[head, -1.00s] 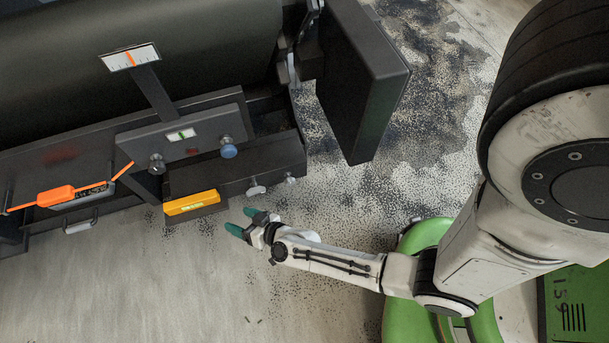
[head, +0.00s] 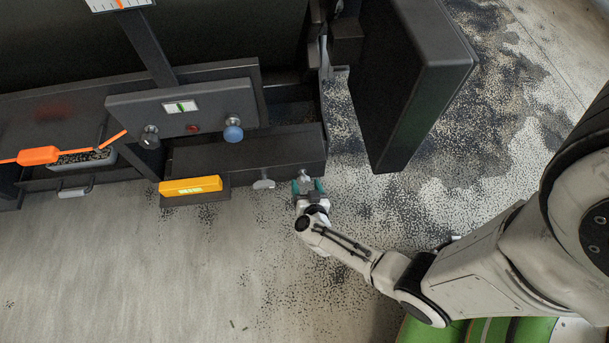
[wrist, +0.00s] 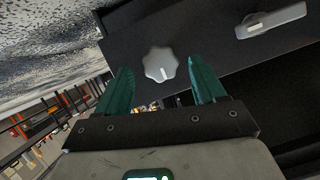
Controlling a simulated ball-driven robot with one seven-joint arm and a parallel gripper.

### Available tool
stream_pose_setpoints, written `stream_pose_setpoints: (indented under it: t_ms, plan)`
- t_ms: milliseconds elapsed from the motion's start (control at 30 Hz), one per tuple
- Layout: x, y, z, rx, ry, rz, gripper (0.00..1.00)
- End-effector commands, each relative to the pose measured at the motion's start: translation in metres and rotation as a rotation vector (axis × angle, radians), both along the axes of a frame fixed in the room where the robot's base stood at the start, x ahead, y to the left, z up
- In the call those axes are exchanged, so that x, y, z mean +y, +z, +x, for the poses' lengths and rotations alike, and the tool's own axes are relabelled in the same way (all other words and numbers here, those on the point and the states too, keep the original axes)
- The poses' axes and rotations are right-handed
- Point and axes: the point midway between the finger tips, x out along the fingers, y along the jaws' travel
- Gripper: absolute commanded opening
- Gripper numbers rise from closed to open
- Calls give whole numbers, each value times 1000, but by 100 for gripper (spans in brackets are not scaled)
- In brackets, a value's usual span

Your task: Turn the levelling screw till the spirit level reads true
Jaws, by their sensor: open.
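A lobed pale grey knob, which looks like the levelling screw, sticks out near the right end of the dark box front (head: 245,160). It shows in the head view (head: 304,175) and in the wrist view (wrist: 160,64). My gripper (head: 307,186) is open, its teal fingers pointing at the knob. In the wrist view the knob appears between the fingertips (wrist: 160,84), touching neither; I cannot tell how deep the fingers reach. The yellow spirit level (head: 190,186) lies on a small ledge to the left; its bubble is too small to read.
A grey lever handle (head: 264,184) sits just left of the knob. A dark door (head: 415,85) stands open at right. Floor in front is clear.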

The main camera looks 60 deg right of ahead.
Motion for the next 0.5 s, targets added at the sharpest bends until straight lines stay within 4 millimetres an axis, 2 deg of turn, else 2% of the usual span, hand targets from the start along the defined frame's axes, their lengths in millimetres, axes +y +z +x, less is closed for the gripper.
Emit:
stream_pose_setpoints:
  t_ms: [33,200,500]
  plan:
    - [-6,-6,6,-2,0,-1,69]
    - [-17,-11,17,-2,0,0,69]
    - [-21,-11,20,0,2,1,69]
